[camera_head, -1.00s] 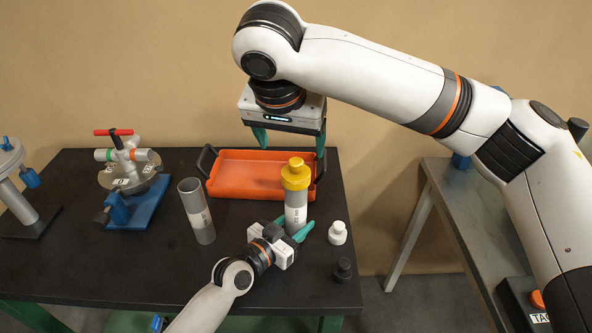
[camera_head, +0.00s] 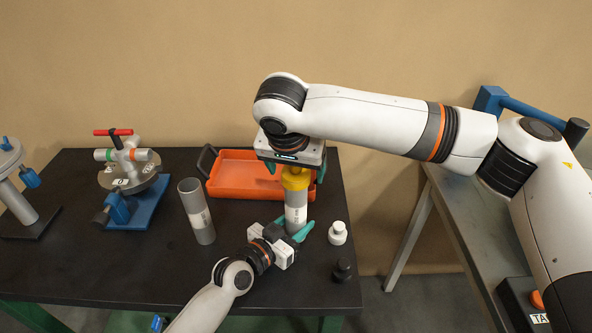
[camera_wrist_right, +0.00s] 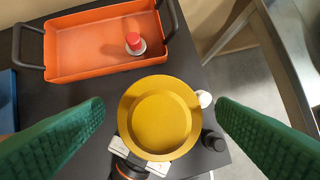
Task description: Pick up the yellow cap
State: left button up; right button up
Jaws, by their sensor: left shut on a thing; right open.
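The yellow cap (camera_head: 296,181) sits on top of an upright grey cylinder (camera_head: 296,212) with a white label. In the right wrist view the yellow cap (camera_wrist_right: 160,117) is seen from above, round with a raised rim. My right gripper (camera_head: 294,172) is open above the cap, pointing down. In its wrist view the green fingers (camera_wrist_right: 160,112) stand to the left and right of the cap, with gaps on both sides. My left gripper (camera_head: 300,231) is shut on the lower part of the grey cylinder and holds it from the front.
An orange tray (camera_head: 213,188) lies behind, with a red-topped white piece (camera_wrist_right: 134,43) inside. An open grey tube (camera_head: 197,212) stands to the left. A white cap (camera_head: 338,233) and a black cap (camera_head: 342,270) are near the table's right edge. A blue-based fixture (camera_head: 148,202) stands further left.

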jog(key=c, duration=1.1)
notch_tip(320, 180, up, 10)
jog(key=shift+r, duration=0.1)
